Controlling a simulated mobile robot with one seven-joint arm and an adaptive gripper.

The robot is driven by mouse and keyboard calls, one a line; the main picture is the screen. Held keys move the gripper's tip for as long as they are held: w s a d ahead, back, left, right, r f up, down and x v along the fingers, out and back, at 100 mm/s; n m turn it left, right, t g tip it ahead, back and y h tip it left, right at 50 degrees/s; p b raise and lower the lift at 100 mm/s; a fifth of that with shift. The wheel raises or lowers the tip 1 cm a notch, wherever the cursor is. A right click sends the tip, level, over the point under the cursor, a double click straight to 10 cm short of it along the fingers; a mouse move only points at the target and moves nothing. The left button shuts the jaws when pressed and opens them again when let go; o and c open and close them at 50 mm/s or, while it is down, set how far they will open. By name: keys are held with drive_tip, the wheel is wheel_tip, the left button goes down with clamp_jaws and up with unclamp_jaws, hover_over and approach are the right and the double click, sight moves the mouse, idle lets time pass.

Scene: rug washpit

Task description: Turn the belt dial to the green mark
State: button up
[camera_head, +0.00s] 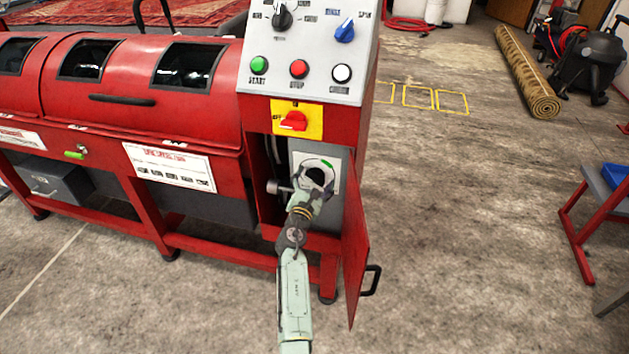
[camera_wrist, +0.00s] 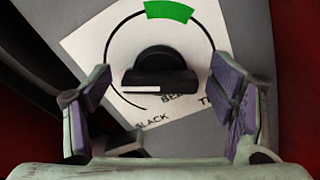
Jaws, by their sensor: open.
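The belt dial (camera_wrist: 160,72) is a black knob with a raised bar, on a white plate (camera_wrist: 95,42) inside the open red cabinet. In the wrist view, its white pointer line (camera_wrist: 140,89) points left. The green mark (camera_wrist: 168,11) sits at the top of the printed arc, so the pointer is away from it. It also shows in the head view (camera_head: 327,163). My gripper (camera_wrist: 162,78) is open, with one finger on each side of the dial and visible gaps to it. In the head view, my gripper (camera_head: 310,190) partly hides the dial.
The red cabinet door (camera_head: 355,245) hangs open to the right of my arm. A grey control panel (camera_head: 305,60) with buttons, and a red switch on yellow (camera_head: 295,120), are above. A rolled rug (camera_head: 525,75) lies far right. Floor to the right is mostly clear.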

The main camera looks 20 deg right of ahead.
drive_tip(key=shift+c, duration=0.6)
drive_tip(key=c, duration=1)
drive_tip(key=shift+m, duration=0.3)
